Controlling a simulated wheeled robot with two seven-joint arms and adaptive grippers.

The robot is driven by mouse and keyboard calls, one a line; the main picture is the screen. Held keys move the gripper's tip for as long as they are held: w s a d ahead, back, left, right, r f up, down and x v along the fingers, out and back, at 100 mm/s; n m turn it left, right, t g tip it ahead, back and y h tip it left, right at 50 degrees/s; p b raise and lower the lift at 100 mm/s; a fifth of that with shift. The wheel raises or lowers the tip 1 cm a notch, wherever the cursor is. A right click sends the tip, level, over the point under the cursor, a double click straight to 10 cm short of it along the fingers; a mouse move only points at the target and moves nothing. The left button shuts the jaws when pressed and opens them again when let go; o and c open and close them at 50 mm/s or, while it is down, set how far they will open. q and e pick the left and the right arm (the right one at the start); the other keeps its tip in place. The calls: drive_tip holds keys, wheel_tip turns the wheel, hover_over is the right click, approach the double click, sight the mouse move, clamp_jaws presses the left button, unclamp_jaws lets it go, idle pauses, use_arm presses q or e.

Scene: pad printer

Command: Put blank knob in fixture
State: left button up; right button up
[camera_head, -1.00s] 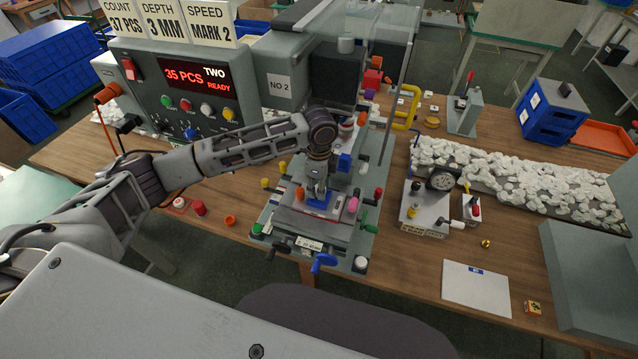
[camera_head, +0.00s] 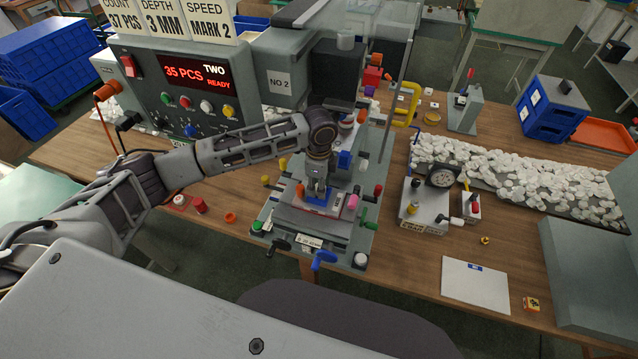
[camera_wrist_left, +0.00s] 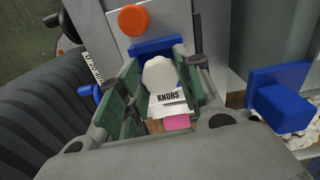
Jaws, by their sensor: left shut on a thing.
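A white blank knob (camera_wrist_left: 160,74) sits between the green-padded fingers of my left gripper (camera_wrist_left: 158,88) in the left wrist view. My left gripper (camera_head: 317,193) is shut on it, pointing down over the printer's front plate in the head view. A blue fixture block (camera_wrist_left: 157,46) lies right by the fingertips, and it also shows under the gripper in the head view (camera_head: 322,199). The fingers hide the knob's underside, so I cannot tell whether it touches the fixture. My right gripper is not in view.
The pad printer's control box (camera_head: 180,90) stands behind my left arm. Colored knobs and a blue crank (camera_head: 324,258) surround the plate. A dial gauge stand (camera_head: 432,197) is to the right. A white sheet (camera_head: 476,287) lies front right.

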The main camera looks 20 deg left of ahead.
use_arm(q)
drive_tip(key=shift+f, duration=0.45)
idle(0.8)
drive_tip(key=o, duration=0.8)
drive_tip(key=shift+r, duration=2.95)
